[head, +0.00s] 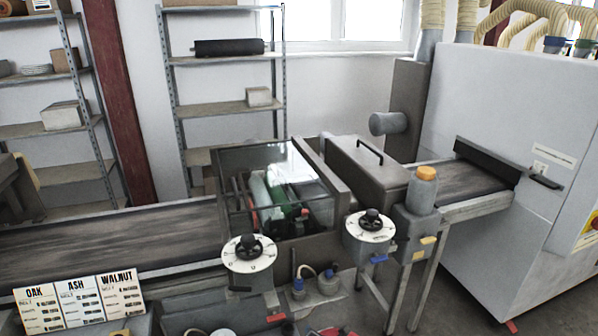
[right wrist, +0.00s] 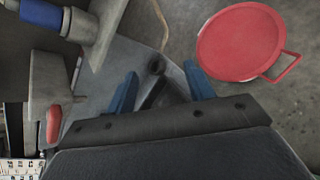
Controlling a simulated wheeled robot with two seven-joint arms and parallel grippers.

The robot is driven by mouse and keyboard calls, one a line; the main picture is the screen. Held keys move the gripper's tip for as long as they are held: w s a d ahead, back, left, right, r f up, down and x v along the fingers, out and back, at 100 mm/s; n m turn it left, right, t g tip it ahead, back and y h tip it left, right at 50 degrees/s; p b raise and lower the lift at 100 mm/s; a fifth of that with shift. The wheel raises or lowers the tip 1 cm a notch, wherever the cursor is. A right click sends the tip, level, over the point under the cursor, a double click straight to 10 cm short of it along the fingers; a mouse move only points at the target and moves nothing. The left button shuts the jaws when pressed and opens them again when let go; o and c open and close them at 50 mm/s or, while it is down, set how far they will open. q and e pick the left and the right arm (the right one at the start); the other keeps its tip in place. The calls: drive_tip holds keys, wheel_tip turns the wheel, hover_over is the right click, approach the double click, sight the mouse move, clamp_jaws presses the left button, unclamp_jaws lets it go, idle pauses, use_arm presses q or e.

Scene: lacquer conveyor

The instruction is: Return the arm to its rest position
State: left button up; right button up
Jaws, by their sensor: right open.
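My right gripper (right wrist: 161,82) shows in the right wrist view, its two blue fingers apart. No held object shows between the fingers; a dark rod-like part with a round end and a grey surface lie behind them, and I cannot tell how far off. Neither gripper shows in the head view, and my left gripper is in no view.
A conveyor belt (head: 110,240) runs to a glass-covered roller unit (head: 275,190). Two white dials (head: 249,254) (head: 369,227) sit on its front. A large grey machine (head: 500,120) stands at right. A red round lid-like object (right wrist: 240,42) lies right of my right gripper.

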drive_tip(key=s+d+f+m+g+h+b, duration=0.1)
drive_tip(key=s+d+f+m+g, duration=0.25)
drive_tip(key=s+f+m, duration=0.7)
drive_tip(key=s+d+f+m+g+b, duration=0.15)
drive_tip(key=s+d+f+m, duration=0.25)
drive_tip(key=s+f, duration=0.75)
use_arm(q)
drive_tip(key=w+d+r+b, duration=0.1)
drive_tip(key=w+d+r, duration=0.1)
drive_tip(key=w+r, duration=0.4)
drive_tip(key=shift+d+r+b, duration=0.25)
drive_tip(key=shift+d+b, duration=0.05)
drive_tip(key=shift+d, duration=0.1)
use_arm(e)
drive_tip(key=s+d+f+m+g, duration=0.2)
drive_tip(key=s+f+m, duration=0.4)
drive_tip(key=s+f, duration=0.3)
drive_tip(key=s+d+f+m+g, duration=0.2)
drive_tip(key=s+d+f+m, duration=0.2)
drive_tip(key=s+f+m, duration=0.3)
drive_tip(key=s+f, duration=0.3)
drive_tip(key=s, duration=0.1)
drive_tip(key=shift+s, duration=0.4)
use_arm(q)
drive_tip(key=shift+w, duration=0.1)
use_arm(e)
drive_tip(key=shift+w+d, duration=0.15)
